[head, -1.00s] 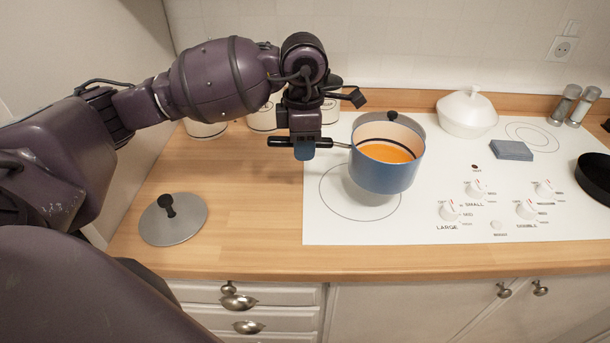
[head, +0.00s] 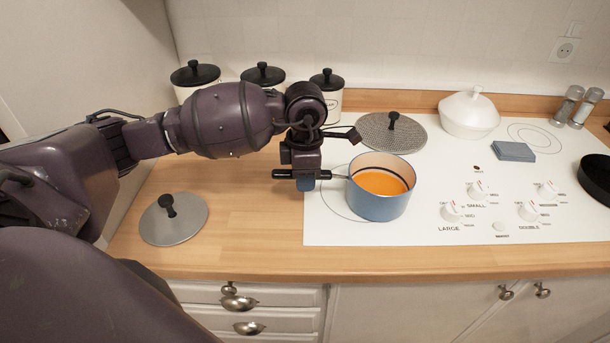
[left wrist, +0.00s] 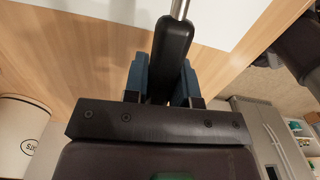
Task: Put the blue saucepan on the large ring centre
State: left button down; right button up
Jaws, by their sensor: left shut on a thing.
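The blue saucepan (head: 378,202), with orange contents, is at the large ring (head: 323,196) on the front left of the white hob. The pan covers the right part of the ring, and the ring's left arc shows beside it. The pan looks upright, right of the ring's centre. I cannot tell whether its base touches the hob. My left gripper (head: 306,178) is shut on the pan's black handle, left of the pan. In the left wrist view the handle (left wrist: 173,48) lies between the blue finger pads (left wrist: 163,82). My right gripper is not in view.
A round grey speckled lid or mat with a black knob (head: 390,134) lies behind the pan. A white lidded dish (head: 468,114), grey block (head: 513,151) and dark pan (head: 597,178) are further right. A grey lid (head: 174,222) lies on the left worktop. Canisters (head: 328,92) stand behind my arm.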

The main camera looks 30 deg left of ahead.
pick_arm(q)
jog(key=shift+f, duration=0.1)
jog(key=c, duration=0.9)
grip_release()
jog(key=shift+r, duration=0.4)
notch_tip(320, 180, up, 12)
jog(key=shift+f, duration=0.25)
jog(key=shift+s+f, duration=0.1)
